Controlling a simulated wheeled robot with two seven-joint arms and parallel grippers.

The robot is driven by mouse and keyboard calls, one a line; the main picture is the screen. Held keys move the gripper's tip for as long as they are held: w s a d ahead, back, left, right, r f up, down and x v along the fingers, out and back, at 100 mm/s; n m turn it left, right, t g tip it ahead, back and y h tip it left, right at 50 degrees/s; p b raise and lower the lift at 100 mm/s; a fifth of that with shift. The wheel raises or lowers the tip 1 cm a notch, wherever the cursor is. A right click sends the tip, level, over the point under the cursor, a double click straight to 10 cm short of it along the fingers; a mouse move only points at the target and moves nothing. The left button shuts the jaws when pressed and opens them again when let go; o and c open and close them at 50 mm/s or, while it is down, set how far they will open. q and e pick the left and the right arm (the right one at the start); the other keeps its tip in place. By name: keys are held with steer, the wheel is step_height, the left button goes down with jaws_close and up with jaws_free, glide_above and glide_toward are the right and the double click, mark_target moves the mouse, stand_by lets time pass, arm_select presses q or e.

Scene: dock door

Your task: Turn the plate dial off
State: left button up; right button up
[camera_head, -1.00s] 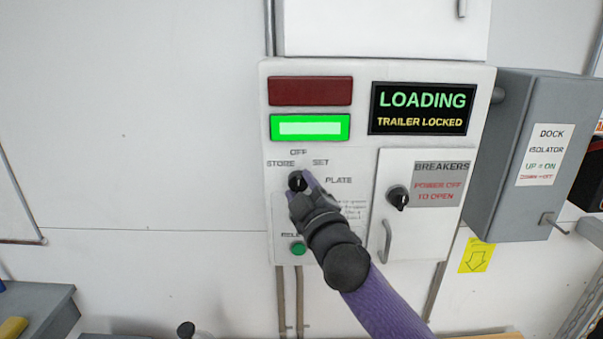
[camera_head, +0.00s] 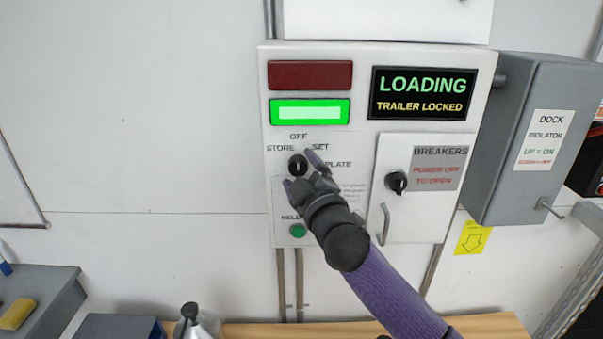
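The plate dial (camera_head: 297,164) is a small black knob on the white control panel (camera_head: 355,217), with OFF printed above it, STORE upper left, SET upper right and PLATE to its right. Its white mark seems to point up, but it is too small to be sure. My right gripper (camera_head: 302,170) is in front of the panel with its two purple-grey fingers spread, one at the dial's upper right and one at its lower left. I cannot tell whether they touch the dial. My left gripper is not in view.
A breaker door (camera_head: 409,220) with its own black knob (camera_head: 396,183) and a handle is right of the dial. A green button (camera_head: 297,230) sits below. The screen (camera_head: 422,93) reads LOADING, TRAILER LOCKED. A grey isolator box (camera_head: 535,140) juts out at right.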

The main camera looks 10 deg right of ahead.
steer(key=b+v, duration=0.1)
steer(key=v, duration=0.9)
steer(key=shift+b, duration=0.3)
